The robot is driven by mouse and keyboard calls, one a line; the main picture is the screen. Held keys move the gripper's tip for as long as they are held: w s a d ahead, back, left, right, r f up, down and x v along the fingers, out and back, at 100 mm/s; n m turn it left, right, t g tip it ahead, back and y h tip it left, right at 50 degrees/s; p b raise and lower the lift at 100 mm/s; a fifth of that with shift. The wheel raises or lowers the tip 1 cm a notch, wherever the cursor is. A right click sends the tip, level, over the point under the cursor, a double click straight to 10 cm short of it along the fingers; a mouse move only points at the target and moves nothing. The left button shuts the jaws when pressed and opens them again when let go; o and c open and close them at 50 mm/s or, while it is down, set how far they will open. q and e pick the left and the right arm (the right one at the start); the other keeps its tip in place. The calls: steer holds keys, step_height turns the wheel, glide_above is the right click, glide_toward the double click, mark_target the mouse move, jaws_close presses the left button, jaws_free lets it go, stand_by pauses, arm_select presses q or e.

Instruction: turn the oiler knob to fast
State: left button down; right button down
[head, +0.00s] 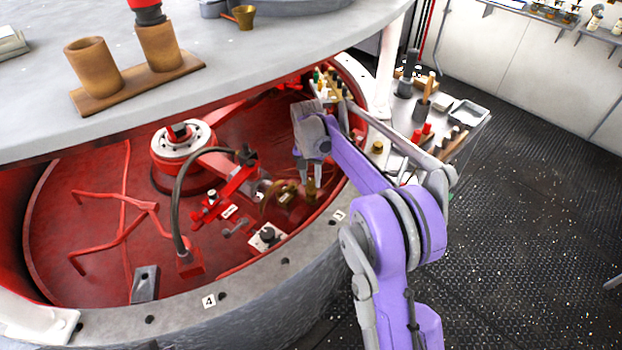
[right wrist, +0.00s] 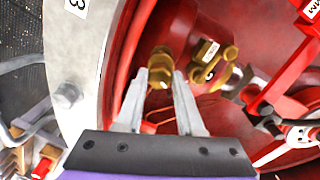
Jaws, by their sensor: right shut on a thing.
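The oiler knob shows as a brass, faceted knob (right wrist: 160,68) in the middle of the right wrist view, in front of a red cylindrical body (right wrist: 195,38). In the head view a small brass piece (head: 311,190) shows just below the fingertips. My right gripper (head: 312,176) reaches down inside the red pit near its right wall. In the right wrist view its two grey fingers (right wrist: 160,78) stand on both sides of the brass knob, closed on it. Any fast or slow mark on the knob cannot be read. My left gripper is not in view.
A grey rim (head: 270,285) with number plates surrounds the red pit. Red rods, a curved hose (head: 180,190) and a round hub (head: 183,150) lie left of my gripper. A side bench (head: 460,117) with tools stands right. The dark deck (head: 530,200) is open.

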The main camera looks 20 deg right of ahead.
mark_target(310, 182)
steer(key=n, duration=0.5)
steer(key=shift+n, duration=0.3)
steer(key=n, duration=0.5)
steer(key=shift+b, duration=0.35)
steer(key=shift+n, duration=0.3)
steer(key=c, duration=0.5)
jaws_free()
steer(key=r, duration=1.1)
steer(key=shift+s+a+p, duration=0.15)
steer(key=shift+a+p, duration=0.1)
steer(key=shift+p, duration=0.05)
steer(key=shift+f, duration=0.1)
